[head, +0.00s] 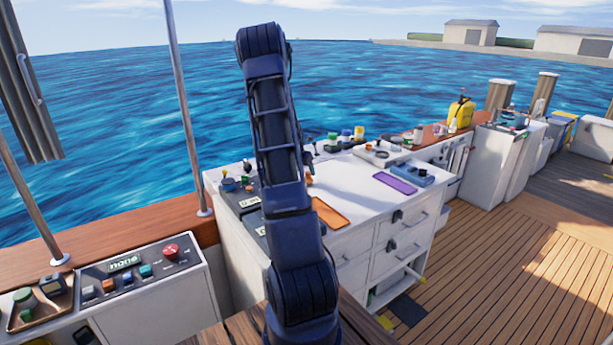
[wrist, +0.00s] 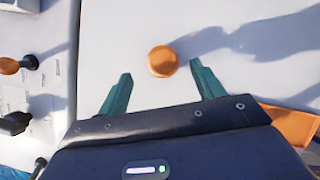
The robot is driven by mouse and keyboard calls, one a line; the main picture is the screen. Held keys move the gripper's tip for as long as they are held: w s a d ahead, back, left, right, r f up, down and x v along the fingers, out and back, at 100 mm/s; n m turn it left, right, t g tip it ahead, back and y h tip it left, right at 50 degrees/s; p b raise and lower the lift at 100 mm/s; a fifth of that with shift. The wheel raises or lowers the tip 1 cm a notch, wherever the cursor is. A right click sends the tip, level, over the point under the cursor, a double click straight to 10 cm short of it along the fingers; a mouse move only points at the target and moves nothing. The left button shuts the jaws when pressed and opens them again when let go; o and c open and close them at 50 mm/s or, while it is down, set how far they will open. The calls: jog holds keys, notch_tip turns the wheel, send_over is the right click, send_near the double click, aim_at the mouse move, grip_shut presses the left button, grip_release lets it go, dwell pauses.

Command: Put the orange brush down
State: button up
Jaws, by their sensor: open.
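In the wrist view, a round orange thing (wrist: 162,62) shows on the white counter top, which looks like the orange brush seen end-on. No bristles or handle can be made out. My gripper (wrist: 161,69) is open, with its two green fingers on either side of the lower part of the round thing. A gap shows between it and each finger. I cannot tell its height above the counter. In the head view my dark arm stands in front of the counter and hides the gripper.
An orange mat (head: 328,212) and a purple mat (head: 395,183) lie on the white counter (head: 352,180). Bottles and jars (head: 345,136) stand at its back edge. A blue box (head: 412,174) sits at the right. Black latches (wrist: 15,122) jut from the cabinet at left.

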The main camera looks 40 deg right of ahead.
jog(key=s+a+r+m+t+y, duration=0.1)
jog(key=s+a+r+m, duration=0.55)
jog(key=a+r, duration=0.6)
jog(key=s+a+r+m+t+y, duration=0.15)
jog(key=s+a+r+m, duration=0.35)
jog(key=s+a+r, duration=0.5)
jog(key=s+a+r+m+y, duration=0.2)
jog(key=s+a+m, duration=0.9)
jog(key=s+a, duration=0.7)
jog(key=shift+s+a+r+t, duration=0.25)
jog(key=shift+s+r+t, duration=0.2)
jog(key=shift+s, duration=0.15)
